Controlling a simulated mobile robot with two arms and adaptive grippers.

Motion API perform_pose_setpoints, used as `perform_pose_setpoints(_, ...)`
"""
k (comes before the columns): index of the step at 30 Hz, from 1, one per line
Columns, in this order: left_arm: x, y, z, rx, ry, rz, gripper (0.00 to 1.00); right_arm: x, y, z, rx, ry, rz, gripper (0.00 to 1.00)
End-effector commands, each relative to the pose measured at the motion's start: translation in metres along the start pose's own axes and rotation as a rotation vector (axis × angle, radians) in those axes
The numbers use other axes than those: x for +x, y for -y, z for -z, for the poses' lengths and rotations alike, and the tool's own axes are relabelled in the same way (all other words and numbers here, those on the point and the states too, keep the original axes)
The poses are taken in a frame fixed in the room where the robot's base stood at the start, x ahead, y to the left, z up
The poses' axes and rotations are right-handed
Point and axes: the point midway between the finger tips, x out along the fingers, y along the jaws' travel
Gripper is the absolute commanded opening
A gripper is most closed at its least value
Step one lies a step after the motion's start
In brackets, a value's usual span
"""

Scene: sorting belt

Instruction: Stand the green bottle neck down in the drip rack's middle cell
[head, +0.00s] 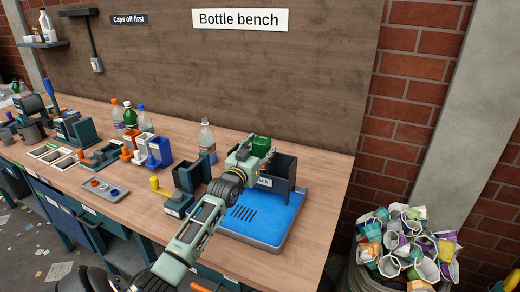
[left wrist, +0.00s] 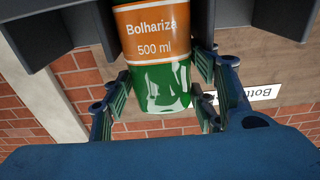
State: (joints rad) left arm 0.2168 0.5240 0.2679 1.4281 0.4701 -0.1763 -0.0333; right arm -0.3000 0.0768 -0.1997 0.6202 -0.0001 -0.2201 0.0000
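The green bottle (head: 262,143) is at the drip rack (head: 283,172), at the right of the bench. In the left wrist view the bottle (left wrist: 160,88) has an orange and white label, and its green base points up, so it is neck down. The rack's grey walls (left wrist: 235,25) flank it there. My left gripper (head: 255,150) has its fingers on both sides of the bottle, seemingly touching it; they also show in the left wrist view (left wrist: 162,85). The neck and the cell it is over or in are hidden. My right gripper is not in view.
A blue tray (head: 290,232) lies under the rack. A clear bottle (head: 207,138) stands to its left, with several more bottles (head: 130,116) further left. Coloured holders (head: 158,152) and a small tray (head: 105,189) are on the bench. A full waste bin (head: 408,250) stands at right.

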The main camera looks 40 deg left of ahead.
Motion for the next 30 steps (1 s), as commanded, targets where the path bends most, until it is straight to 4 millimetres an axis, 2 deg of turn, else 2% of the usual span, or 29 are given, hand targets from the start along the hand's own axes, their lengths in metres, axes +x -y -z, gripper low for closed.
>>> perform_pose_setpoints(1, -0.004, -0.003, -0.030, -0.013, 0.058, -0.002, 0.63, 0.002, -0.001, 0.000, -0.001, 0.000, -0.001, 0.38)
perform_pose_setpoints(4, -0.004, -0.003, -0.030, -0.013, 0.058, -0.002, 0.70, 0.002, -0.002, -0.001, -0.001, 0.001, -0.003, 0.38)
perform_pose_setpoints(20, -0.007, -0.002, -0.029, -0.014, 0.057, -0.001, 0.70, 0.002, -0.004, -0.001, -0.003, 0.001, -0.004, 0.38)
perform_pose_setpoints(25, -0.024, -0.003, -0.027, -0.014, 0.051, -0.002, 0.70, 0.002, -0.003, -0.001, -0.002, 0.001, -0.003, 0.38)
perform_pose_setpoints(30, -0.055, -0.004, -0.021, -0.011, 0.041, -0.001, 0.70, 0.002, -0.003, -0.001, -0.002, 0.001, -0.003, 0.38)
